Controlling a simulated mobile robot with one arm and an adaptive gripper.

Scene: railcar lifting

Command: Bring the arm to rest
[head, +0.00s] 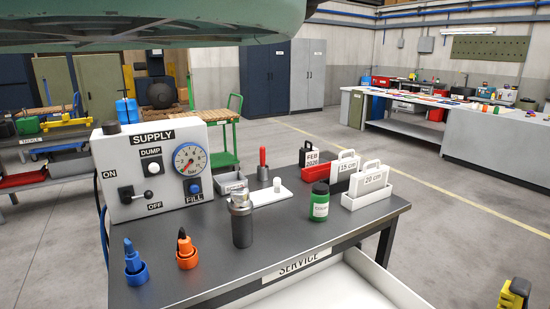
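I cannot make out my arm or my gripper in the head view. A yellow and black object (515,293) is cut off at the lower right edge, and I cannot tell what it is. The dark service table (195,262) stands in front of me. It carries the white supply box (155,170) with a gauge, a lever and buttons, a dark metal cylinder (241,222) and a green-labelled jar (320,203).
Blue (134,262) and orange (187,252) capped items stand at the table's front left. Labelled cards (369,180) stand in trays at its right. A large green body (150,25) overhangs the upper left. Open floor (455,220) lies to the right, before a long workbench (495,143).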

